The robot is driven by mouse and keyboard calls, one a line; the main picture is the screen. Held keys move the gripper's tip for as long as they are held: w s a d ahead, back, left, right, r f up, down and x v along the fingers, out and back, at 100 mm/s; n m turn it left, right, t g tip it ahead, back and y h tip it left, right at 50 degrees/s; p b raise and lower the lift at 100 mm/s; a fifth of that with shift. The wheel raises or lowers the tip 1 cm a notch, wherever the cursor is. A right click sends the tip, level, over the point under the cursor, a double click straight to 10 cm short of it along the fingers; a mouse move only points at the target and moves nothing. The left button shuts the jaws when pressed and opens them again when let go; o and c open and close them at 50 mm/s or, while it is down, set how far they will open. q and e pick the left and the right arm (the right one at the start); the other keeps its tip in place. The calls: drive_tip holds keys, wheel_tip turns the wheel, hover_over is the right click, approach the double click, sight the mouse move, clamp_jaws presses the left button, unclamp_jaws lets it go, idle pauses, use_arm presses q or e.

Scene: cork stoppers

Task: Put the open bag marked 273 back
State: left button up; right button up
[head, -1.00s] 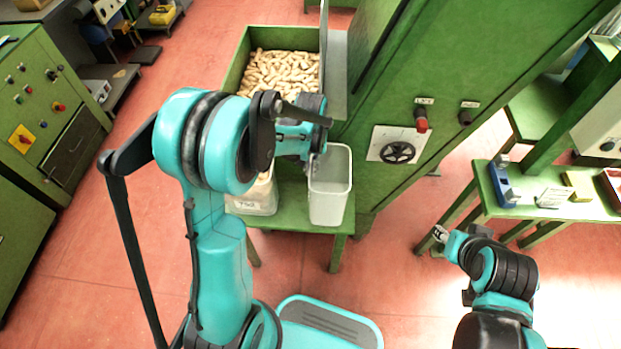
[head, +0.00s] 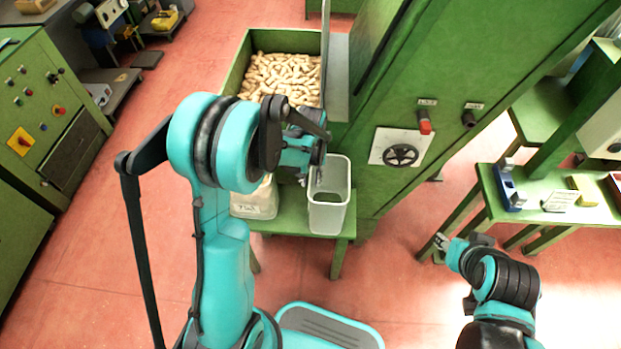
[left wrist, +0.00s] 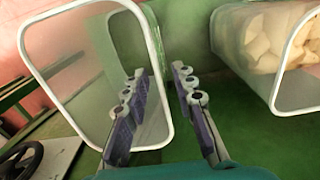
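A pale open bag or container (head: 255,203) with a small label stands on the green stand, partly hidden by my left arm; I cannot read the label surely. In the left wrist view, a white-rimmed translucent container with corks (left wrist: 252,40) is at right. An empty translucent bin (head: 328,214) stands to its right in the head view; it is at left in the wrist view (left wrist: 60,50). My left gripper (head: 303,180) is open, fingers apart on either side of the bin's rim (left wrist: 160,100). My right gripper (head: 440,241) is far right, empty; its opening is unclear.
A green hopper full of corks (head: 280,78) is behind the stand (head: 290,213). A green machine with a handwheel (head: 400,155) rises right of the bin. A green bench (head: 540,205) with small items is at right. The red floor between is clear.

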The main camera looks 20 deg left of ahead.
use_arm(q)
drive_tip(key=shift+r, duration=0.3)
wheel_tip(320, 180, up, 12)
drive_tip(key=f+p, duration=0.1)
drive_tip(key=p, duration=0.4)
drive_tip(key=s+d+r+m+t, duration=0.1)
drive_tip(key=s+r+t, duration=0.2)
drive_tip(key=s+r, duration=0.2)
drive_tip(key=s+d+r+m+t, duration=0.1)
drive_tip(key=s+r+t, duration=0.3)
drive_tip(key=s, duration=0.6)
drive_tip(key=shift+s+d+r+m, duration=0.35)
drive_tip(key=shift+r+m, duration=0.1)
drive_tip(key=shift+m, duration=0.15)
